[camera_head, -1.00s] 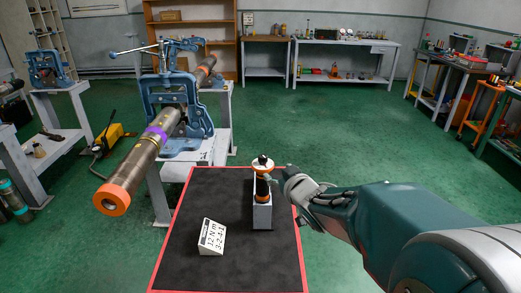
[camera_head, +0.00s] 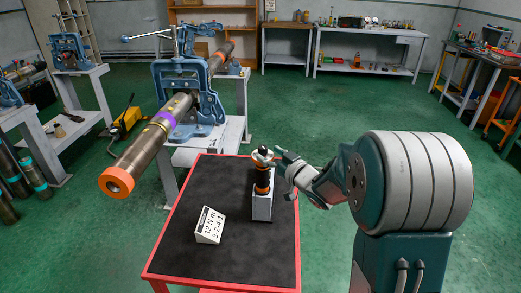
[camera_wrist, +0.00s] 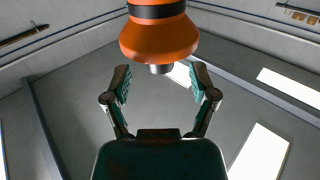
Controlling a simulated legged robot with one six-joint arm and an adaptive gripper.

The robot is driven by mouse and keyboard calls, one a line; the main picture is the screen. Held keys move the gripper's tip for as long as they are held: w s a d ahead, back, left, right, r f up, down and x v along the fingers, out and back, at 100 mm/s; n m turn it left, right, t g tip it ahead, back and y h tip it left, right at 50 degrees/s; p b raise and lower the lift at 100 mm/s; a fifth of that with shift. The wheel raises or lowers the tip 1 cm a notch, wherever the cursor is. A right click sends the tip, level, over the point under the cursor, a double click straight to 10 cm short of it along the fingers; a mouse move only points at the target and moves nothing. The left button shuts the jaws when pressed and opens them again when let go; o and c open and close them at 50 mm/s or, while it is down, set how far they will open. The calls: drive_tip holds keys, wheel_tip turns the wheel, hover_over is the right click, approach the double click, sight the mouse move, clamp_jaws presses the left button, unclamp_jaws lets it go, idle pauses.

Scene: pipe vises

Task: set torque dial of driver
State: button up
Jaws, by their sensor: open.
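The driver (camera_head: 262,178) stands upright in a pale block-like holder (camera_head: 262,207) on the black-topped table (camera_head: 185,250). It is black and orange, with a pale part near its top. A small white sign (camera_head: 209,226) reading "12 N m" and "3-2-4-1" stands left of it. My gripper (camera_head: 282,164) is close to the right of the driver's top; contact cannot be told. In the wrist view my gripper (camera_wrist: 162,82) is open and empty. An orange flared part with a black band (camera_wrist: 160,38), seemingly of the driver, lies just beyond the fingertips. The dial's marks cannot be read.
A blue pipe vise (camera_head: 188,92) on a white stand holds a long pipe (camera_head: 150,145), whose orange end juts toward the table's left side. Benches (camera_head: 368,68) line the back wall. Green floor (camera_head: 330,105) is clear behind the table.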

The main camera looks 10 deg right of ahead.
sight(266, 152)
drive_tip(key=shift+w+d, duration=0.2)
drive_tip(key=shift+w, duration=0.85)
drive_tip(key=shift+w+a, duration=0.35)
drive_tip(key=shift+a, duration=1.1)
drive_tip(key=shift+c, duration=0.9)
drive_tip(key=shift+d, duration=0.2)
drive_tip(key=c, duration=0.5)
drive_tip(key=shift+d, duration=0.35)
clamp_jaws()
drive_tip(key=shift+d, duration=0.35)
drive_tip(key=shift+a, duration=0.55)
drive_tip(key=shift+d+f+h, duration=0.1)
drive_tip(key=shift+d+h, duration=0.15)
drive_tip(key=shift+h, duration=0.05)
